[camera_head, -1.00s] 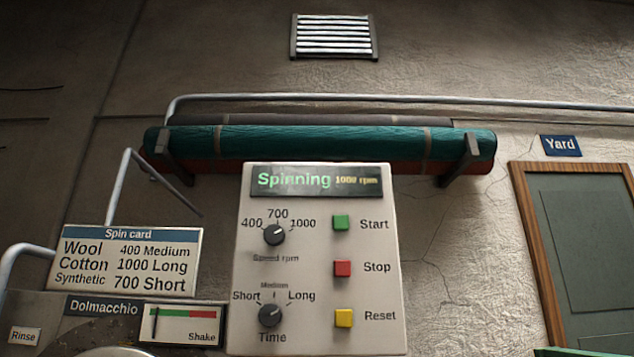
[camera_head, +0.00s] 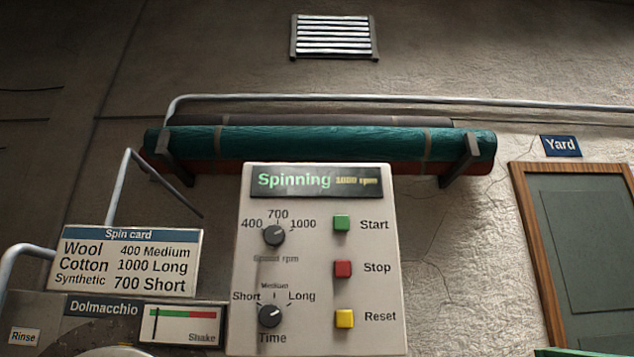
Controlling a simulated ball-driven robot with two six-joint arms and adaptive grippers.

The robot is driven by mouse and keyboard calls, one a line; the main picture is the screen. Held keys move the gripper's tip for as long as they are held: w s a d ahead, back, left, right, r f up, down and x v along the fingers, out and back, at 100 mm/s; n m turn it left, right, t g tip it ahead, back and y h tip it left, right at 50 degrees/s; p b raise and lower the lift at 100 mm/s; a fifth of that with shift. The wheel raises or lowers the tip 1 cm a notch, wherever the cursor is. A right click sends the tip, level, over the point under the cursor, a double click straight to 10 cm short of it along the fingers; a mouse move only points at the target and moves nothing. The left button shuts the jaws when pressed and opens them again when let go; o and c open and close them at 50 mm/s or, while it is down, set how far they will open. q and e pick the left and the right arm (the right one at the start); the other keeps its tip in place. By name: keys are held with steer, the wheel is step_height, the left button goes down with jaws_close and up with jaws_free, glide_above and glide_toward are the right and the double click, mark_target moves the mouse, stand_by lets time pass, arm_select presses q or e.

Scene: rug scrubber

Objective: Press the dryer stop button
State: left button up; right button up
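The dryer's control panel (camera_head: 313,280) stands upright in the middle of the head view. Its display (camera_head: 317,181) reads "Spinning 1000 rpm". The red Stop button (camera_head: 343,269) sits on the panel's right half, between the green Start button (camera_head: 341,223) above and the yellow Reset button (camera_head: 344,318) below. The speed knob (camera_head: 274,235) and the time knob (camera_head: 270,315) are on the panel's left half. Neither of my grippers shows in this view.
A spin card (camera_head: 126,262) stands left of the panel, above a Dolmacchio machine with a shake gauge (camera_head: 182,325). Rolled rugs (camera_head: 320,142) rest on wall brackets behind. A green door (camera_head: 590,260) with a Yard sign (camera_head: 561,146) is at the right.

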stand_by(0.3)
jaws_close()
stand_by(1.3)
